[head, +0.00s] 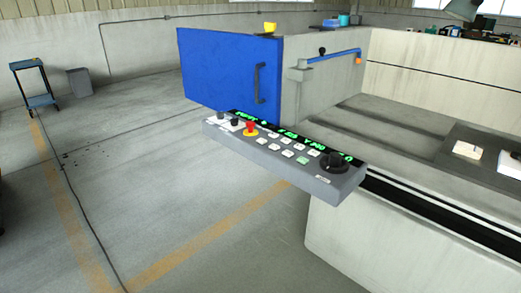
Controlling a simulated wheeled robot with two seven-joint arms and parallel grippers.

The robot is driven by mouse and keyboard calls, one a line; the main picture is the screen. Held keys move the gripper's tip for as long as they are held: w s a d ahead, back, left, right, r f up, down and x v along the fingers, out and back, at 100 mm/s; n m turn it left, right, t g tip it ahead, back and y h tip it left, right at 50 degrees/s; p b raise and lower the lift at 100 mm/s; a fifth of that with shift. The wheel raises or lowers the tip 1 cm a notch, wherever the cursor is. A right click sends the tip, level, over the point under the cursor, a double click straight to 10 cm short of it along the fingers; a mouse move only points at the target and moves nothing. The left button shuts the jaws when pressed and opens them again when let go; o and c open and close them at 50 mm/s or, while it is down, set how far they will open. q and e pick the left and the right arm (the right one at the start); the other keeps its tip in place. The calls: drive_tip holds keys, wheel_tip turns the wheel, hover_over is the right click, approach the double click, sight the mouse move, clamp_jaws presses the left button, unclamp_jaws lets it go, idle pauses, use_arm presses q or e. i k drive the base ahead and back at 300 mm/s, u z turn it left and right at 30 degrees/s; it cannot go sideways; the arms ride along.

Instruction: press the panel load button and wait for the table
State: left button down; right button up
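The control panel (285,160) is a grey box with a sloped face at the front left of the machine. It carries a red emergency button (250,128) on a yellow ring, several pale buttons, one green button (303,160), a black dial (333,162) and a strip of green glowing text. The labels are too small to read, so I cannot tell which is the load button. The machine's table (482,143) shows as a dark flat surface at the right, bearing a small pale block (467,150). Neither gripper is in view.
A blue door (228,70) with a dark handle stands open behind the panel. A pale tank wall (440,75) encloses the machine bed. A blue trolley (35,85) and a grey bin (79,82) stand at the far left. The floor left of the panel is clear.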

sight(262, 141)
drive_tip(key=z, duration=0.35)
drive_tip(key=i, duration=1.4)
drive_tip(key=z, duration=0.25)
